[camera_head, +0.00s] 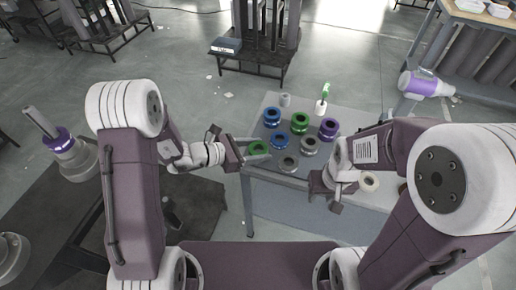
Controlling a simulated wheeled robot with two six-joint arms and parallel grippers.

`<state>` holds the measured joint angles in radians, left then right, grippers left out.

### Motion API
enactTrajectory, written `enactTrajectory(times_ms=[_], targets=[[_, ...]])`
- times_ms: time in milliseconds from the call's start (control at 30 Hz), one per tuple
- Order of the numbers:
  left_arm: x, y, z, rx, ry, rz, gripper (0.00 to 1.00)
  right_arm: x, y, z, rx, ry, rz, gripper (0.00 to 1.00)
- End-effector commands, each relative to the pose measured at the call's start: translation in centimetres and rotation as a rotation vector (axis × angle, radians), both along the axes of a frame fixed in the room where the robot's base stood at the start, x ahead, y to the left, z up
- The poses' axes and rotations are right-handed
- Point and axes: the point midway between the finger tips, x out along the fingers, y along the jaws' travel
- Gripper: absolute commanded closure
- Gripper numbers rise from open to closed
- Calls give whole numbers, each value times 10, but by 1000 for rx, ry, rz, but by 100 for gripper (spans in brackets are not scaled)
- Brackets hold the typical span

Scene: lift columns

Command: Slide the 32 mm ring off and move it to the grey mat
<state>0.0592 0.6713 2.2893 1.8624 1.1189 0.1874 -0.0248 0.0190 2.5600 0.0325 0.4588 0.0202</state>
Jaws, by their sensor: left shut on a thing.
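I cannot tell whether this ring touches the tabletop. Several similar blue, green, purple and grey rings stand on the table, among them a blue one (281,140), a purple one (329,129) and a grey one (289,163). No size marking is readable, so I cannot tell which is 32 mm. A separate grey mat is not distinguishable. My right gripper (328,194) hangs by the table's front right; its jaw opening is unclear.
A small green and white item (322,104) and a grey cylinder (285,99) stand at the table's back. A wooden-edged bench (480,18) is at upper right.

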Motion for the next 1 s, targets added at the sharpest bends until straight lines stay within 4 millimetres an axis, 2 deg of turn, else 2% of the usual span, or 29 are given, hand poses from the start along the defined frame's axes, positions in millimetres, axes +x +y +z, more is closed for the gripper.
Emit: enactTrajectory(times_ms=[33,100,400,433,500,833,1000], targets=[[0,0,-10,-1,0,0,97,0,0,-10,0,0,0,64],[0,0,-13,-1,-1,0,97,0,0,-13,0,0,0,64],[0,0,-13,-1,0,0,97,0,0,-13,0,0,0,64],[0,0,-13,-1,0,0,40,0,0,-13,0,0,0,64],[0,0,-13,-1,0,0,23,0,0,-13,0,0,0,64],[0,1,-13,0,0,1,23,0,0,-12,0,0,0,64],[-7,19,-4,0,0,6,23,0,0,-10,0,0,0,64]])
